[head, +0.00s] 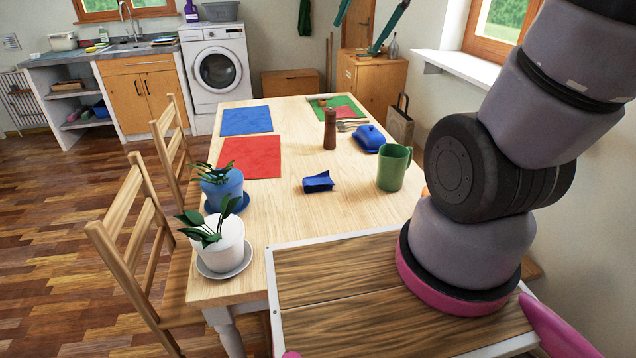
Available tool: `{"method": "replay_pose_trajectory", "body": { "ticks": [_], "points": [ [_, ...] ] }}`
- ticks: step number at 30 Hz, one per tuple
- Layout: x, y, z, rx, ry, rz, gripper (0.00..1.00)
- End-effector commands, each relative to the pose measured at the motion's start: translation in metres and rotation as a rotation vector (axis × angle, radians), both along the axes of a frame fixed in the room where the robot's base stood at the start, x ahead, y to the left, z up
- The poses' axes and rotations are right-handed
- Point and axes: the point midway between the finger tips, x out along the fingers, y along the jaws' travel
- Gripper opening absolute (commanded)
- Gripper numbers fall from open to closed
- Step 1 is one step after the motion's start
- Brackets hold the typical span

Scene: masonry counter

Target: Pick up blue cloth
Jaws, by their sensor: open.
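The blue cloth (318,182) appears to be the small, crumpled or folded piece on the middle of the wooden table (280,205), left of the green mug. My gripper (354,41) shows at the top edge of the head view as two teal fingers, apart and parallel, with nothing between them. It appears above the table, away from the cloth; its upper part is out of the picture.
Near the cloth stand a green mug (394,167), a brown mill (330,129) and a blue lidded dish (368,138). Blue (247,120) and red (250,157) mats lie flat. Potted plants (219,242) line the left edge. Chairs (130,230) stand left.

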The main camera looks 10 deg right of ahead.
Motion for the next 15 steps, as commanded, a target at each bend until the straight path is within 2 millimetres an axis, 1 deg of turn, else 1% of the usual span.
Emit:
{"method": "replay_pose_trajectory", "body": {
  "ticks": [1,3,5,6,8,9,11,12,14,15],
  "points": [
    [0.019,0.001,-0.013,0.030,0.048,-0.034,1.00],
    [0.042,0.003,-0.029,0.072,0.105,-0.085,1.00],
    [0.061,0.005,-0.044,0.105,0.152,-0.130,1.00],
    [0.074,0.006,-0.056,0.125,0.185,-0.160,1.00],
    [0.092,0.007,-0.075,0.154,0.232,-0.208,1.00],
    [0.104,0.007,-0.089,0.170,0.265,-0.240,1.00],
    [0.121,0.008,-0.111,0.194,0.310,-0.290,1.00],
    [0.131,0.008,-0.127,0.209,0.342,-0.323,1.00],
    [0.146,0.009,-0.153,0.227,0.388,-0.376,1.00],
    [0.155,0.009,-0.171,0.239,0.419,-0.411,1.00]
  ]
}}
